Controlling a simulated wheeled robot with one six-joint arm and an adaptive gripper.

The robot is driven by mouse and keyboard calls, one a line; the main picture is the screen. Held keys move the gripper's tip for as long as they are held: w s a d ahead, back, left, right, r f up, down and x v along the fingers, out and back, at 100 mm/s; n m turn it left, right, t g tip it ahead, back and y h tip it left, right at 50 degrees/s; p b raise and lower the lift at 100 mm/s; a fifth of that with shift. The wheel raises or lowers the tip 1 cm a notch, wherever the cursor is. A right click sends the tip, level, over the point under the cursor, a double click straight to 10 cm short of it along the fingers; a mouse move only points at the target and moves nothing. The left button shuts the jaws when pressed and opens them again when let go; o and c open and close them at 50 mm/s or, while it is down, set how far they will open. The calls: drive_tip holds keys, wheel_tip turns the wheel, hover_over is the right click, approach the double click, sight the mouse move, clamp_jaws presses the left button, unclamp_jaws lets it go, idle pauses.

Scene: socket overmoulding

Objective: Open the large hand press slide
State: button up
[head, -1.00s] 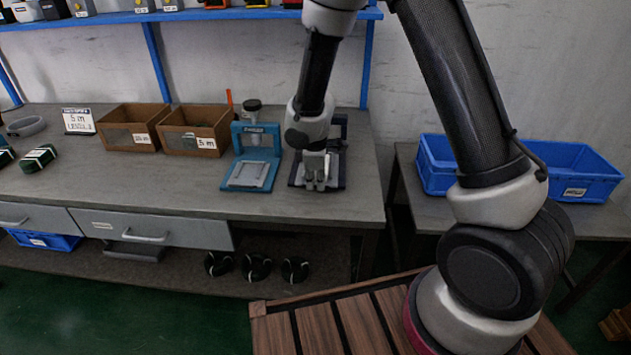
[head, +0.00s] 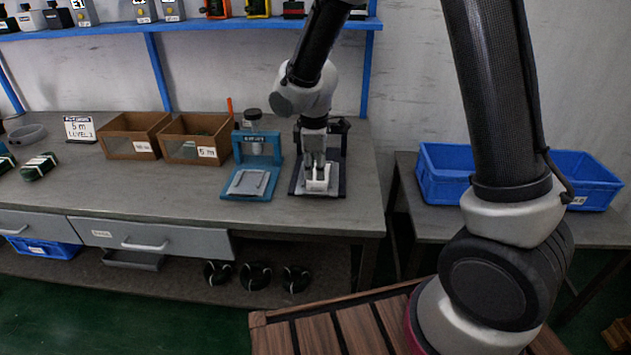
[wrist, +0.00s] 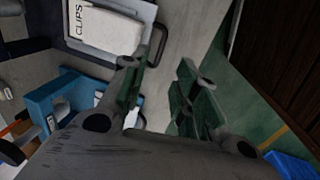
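The large hand press (head: 337,150) is the dark-framed press at the right end of the bench. A white block marked CLIPS (wrist: 103,27) sits on its light grey slide plate, seen at the top of the wrist view. A dark loop handle (wrist: 159,45) sticks out from the plate's edge. My gripper (head: 316,172) is low over the front of this press in the head view. In the wrist view my gripper (wrist: 165,82) has its two fingers apart, with nothing held between them. The left finger is close to the handle; I cannot tell whether they touch.
A smaller blue press (head: 252,165) stands just left, and also shows in the wrist view (wrist: 62,92). Two brown bins (head: 134,138) and a label stand (head: 79,128) are further left. Blue crates (head: 445,175) sit on the right table. The bench front is clear.

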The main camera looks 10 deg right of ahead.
drive_tip(key=r, duration=0.3)
drive_tip(key=shift+s, duration=0.25)
drive_tip(key=shift+f, duration=0.1)
drive_tip(key=s+d+r+m+t, duration=0.1)
drive_tip(key=s+d+r+m, duration=0.6)
drive_tip(key=s, duration=0.5)
drive_tip(key=s+d+r+m+t, duration=0.1)
drive_tip(key=s+d+r+m, duration=0.6)
drive_tip(key=s+d+r, duration=0.3)
drive_tip(key=s+d, duration=0.2)
drive_tip(key=d, duration=0.1)
drive_tip(key=shift+s+d+r+m+y, duration=0.15)
drive_tip(key=shift+s+r+m+y, duration=0.15)
drive_tip(key=shift+s+r, duration=0.1)
